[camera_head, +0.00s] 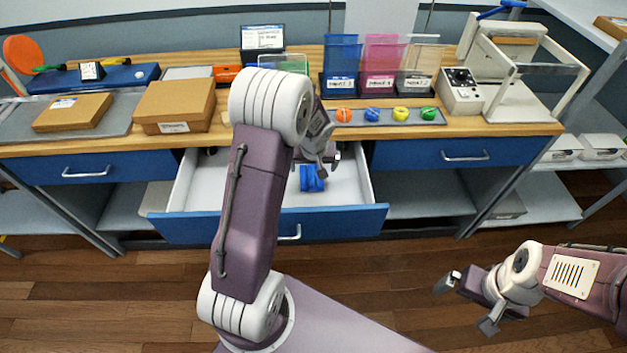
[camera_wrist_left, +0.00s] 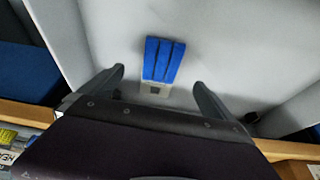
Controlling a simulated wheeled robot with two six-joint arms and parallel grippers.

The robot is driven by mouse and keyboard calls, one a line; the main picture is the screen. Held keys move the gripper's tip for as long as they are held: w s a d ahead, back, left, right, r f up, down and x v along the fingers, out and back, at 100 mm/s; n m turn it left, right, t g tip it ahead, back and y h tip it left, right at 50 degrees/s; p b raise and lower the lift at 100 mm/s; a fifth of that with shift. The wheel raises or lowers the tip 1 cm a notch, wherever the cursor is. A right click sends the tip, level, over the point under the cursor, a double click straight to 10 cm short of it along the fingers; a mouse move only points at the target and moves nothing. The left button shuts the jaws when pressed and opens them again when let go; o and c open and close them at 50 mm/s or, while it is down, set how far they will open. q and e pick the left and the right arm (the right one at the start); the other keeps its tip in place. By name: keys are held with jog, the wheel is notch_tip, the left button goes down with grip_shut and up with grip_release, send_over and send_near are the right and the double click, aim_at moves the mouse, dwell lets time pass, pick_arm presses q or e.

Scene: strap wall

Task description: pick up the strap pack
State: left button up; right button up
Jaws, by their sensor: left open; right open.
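The blue strap pack (camera_head: 311,179) lies in the open middle drawer (camera_head: 345,190). In the left wrist view the strap pack (camera_wrist_left: 163,60) shows blue bands with a pale label at its lower end. It lies on the pale drawer floor, between the lines of the two fingers and beyond their tips. My left gripper (camera_head: 327,163) is over the drawer, open and empty; it also shows in the left wrist view (camera_wrist_left: 158,78). My right gripper (camera_head: 468,303) is open and empty, low at the right over the floor, away from the bench.
The drawer's blue front (camera_head: 345,221) sticks out from the bench. Cardboard boxes (camera_head: 174,105) stand on the bench at left. Coloured bins (camera_head: 381,68) and a tray of round coloured pieces (camera_head: 388,116) stand at right, with a white press (camera_head: 520,70) beyond.

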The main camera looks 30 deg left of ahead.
aim_at(311, 175)
pick_arm(q)
jog(key=shift+w+a+f, duration=0.35)
jog(key=shift+w+a, duration=0.1)
jog(key=shift+a, duration=0.3)
jog(key=x, duration=0.3)
jog(key=shift+w+d+f, duration=0.1)
jog(key=shift+d, duration=0.2)
jog(key=shift+w+a+f, duration=0.1)
jog(key=shift+a+f, duration=0.15)
jog(key=shift+f, duration=0.2)
jog(key=x, duration=0.4)
jog(key=shift+d+b, duration=0.1)
jog(key=shift+b, duration=0.2)
jog(key=shift+w+f, duration=0.2)
jog(key=shift+f, duration=0.1)
jog(key=shift+s+r, duration=0.1)
jog(key=shift+s, duration=0.05)
jog(key=shift+b, duration=0.35)
